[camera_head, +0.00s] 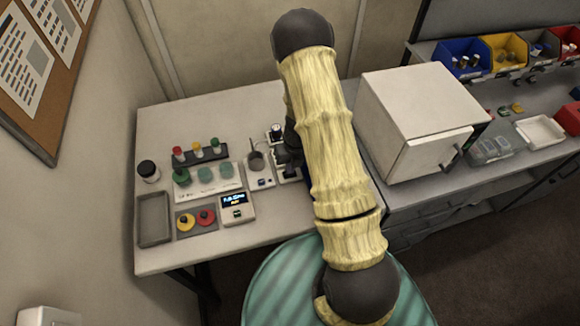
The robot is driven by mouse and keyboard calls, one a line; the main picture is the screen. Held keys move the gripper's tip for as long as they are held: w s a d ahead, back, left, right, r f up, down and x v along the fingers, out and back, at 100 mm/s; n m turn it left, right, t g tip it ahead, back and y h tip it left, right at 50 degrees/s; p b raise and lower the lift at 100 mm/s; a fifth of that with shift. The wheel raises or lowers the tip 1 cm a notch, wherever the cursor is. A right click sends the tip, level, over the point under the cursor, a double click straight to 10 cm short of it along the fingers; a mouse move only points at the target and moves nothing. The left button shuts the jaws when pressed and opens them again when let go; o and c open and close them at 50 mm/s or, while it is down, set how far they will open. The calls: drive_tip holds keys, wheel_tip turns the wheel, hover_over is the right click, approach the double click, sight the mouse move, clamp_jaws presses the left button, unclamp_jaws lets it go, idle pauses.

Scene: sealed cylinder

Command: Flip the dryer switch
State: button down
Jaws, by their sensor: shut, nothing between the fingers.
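My gripper (289,148) is a dark shape low over the white table, largely hidden behind my own tan-sleeved arm. It is shut with nothing held. It is above or beside a small white-and-dark device (287,170) at the table's right part. I cannot tell whether it touches that device. Just left of it stands a small unit with a grey cup on top (257,168). I cannot make out which unit is the dryer, and no switch is clearly visible.
On the table (215,125) are a rack of coloured-cap vials (200,154), a panel with green knobs (207,183), yellow and red discs (195,219), a grey tray (154,219) and a black-lidded jar (148,171). A white cabinet (415,120) stands right of my arm.

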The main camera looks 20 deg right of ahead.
sight(285, 175)
drive_tip(key=shift+w+a+r+p, duration=0.1)
drive_tip(key=shift+a+r+p, duration=0.05)
drive_tip(key=shift+r+p, duration=1)
drive_tip(key=shift+w+a+r+p, duration=0.1)
drive_tip(key=shift+r+p, duration=0.95)
drive_tip(key=shift+p, duration=0.05)
drive_tip(key=shift+w+a+r+b, duration=0.1)
drive_tip(key=shift+a+r+b, duration=0.05)
drive_tip(key=shift+r+b, duration=0.15)
wheel_tip(285, 175, up, 9)
drive_tip(key=a+b, duration=0.1)
drive_tip(key=shift+s, duration=0.3)
drive_tip(key=shift+a+f, duration=0.15)
drive_tip(key=shift+a, duration=0.1)
